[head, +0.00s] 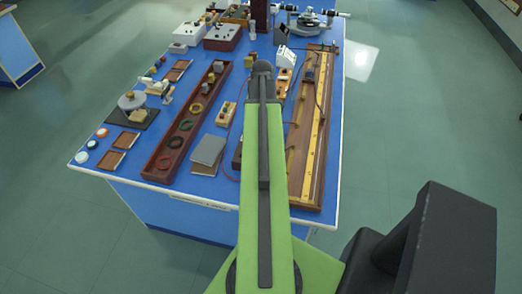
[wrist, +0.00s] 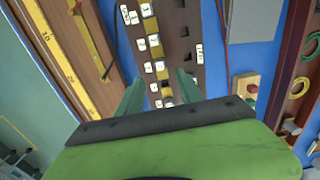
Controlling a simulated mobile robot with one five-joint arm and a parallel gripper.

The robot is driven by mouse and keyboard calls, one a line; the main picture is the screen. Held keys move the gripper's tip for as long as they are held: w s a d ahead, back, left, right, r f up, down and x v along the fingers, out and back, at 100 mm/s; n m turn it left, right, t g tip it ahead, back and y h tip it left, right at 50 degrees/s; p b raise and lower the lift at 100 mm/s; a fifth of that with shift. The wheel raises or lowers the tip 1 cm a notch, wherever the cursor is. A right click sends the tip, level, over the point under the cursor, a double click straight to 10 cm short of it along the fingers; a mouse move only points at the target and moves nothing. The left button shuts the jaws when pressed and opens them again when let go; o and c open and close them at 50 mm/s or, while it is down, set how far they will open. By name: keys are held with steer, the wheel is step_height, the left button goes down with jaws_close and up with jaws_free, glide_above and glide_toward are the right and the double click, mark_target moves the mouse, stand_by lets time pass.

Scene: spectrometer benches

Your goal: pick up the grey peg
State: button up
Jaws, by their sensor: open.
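In the wrist view my gripper (wrist: 160,80) is open, with its two green fingers apart and nothing seen between them but the board below. The fingers are over a dark brown board (wrist: 187,75) with a row of yellow blocks (wrist: 155,45) and white labels. Small dark square marks (wrist: 184,31) show on the board; I cannot tell whether they are holes or pegs. I cannot pick out the grey peg for sure in either view. In the head view my arm covers most of the board and hides my gripper.
A long wooden board with a yellow strip (head: 313,130) lies along the bench's right side. A brown tray with rings (head: 168,160) and a grey book (head: 208,150) lie left of my arm. A light wooden block (wrist: 244,88) is right of the fingers. Blue bench top (wrist: 215,75) shows between.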

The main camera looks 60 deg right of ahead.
steer(key=f+b, duration=0.2)
steer(key=f, duration=0.1)
steer(key=f+b, duration=0.3)
steer(key=f, duration=0.1)
steer(key=shift+s+a+b, duration=0.15)
steer(key=shift+a+b, duration=0.05)
steer(key=shift+b, duration=0.15)
steer(key=shift+r, duration=0.1)
jaws_close()
